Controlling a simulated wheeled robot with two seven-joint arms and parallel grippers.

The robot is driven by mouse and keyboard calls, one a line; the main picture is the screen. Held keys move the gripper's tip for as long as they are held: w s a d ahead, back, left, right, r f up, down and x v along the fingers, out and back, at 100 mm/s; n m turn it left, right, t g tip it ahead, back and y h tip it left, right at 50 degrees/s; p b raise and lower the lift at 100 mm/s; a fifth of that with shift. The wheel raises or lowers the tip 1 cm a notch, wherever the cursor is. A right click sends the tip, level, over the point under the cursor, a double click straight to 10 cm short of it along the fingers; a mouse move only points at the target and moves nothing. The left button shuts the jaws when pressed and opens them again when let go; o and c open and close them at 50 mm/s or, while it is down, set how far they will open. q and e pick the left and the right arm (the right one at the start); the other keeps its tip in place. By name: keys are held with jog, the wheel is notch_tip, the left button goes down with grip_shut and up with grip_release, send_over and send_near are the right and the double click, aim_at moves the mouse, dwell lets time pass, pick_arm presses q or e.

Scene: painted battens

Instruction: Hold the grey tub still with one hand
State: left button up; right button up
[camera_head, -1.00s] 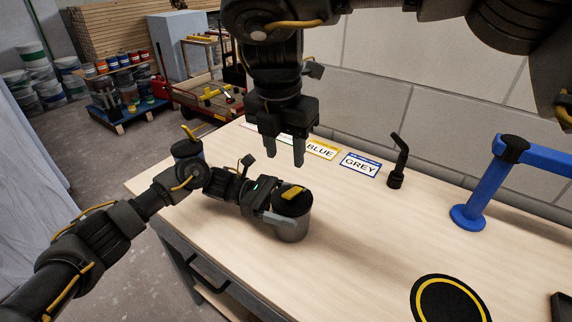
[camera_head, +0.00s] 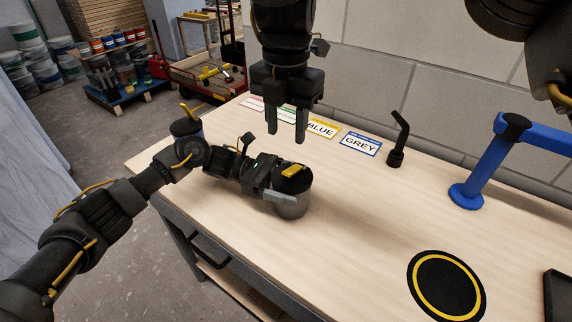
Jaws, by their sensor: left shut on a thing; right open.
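The grey tub (camera_head: 293,208) stands upright on the wooden table, with a dark top and a small yellow piece (camera_head: 293,170) on it. My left gripper (camera_head: 280,196) is shut on the tub from the left, a grey finger lying across its near side. The far finger is hidden. My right gripper (camera_head: 288,138) is open and empty, fingers pointing down, above and behind the tub and in front of the label cards.
A second dark tub (camera_head: 186,127) stands behind my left arm. A black bent-handled tool (camera_head: 397,150), a blue stand (camera_head: 480,180) and a black disc with yellow ring (camera_head: 446,286) are to the right.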

aim_at(286, 173)
notch_tip(286, 173, down, 11)
jog(key=shift+r, duration=0.2)
jog(key=shift+c, duration=0.3)
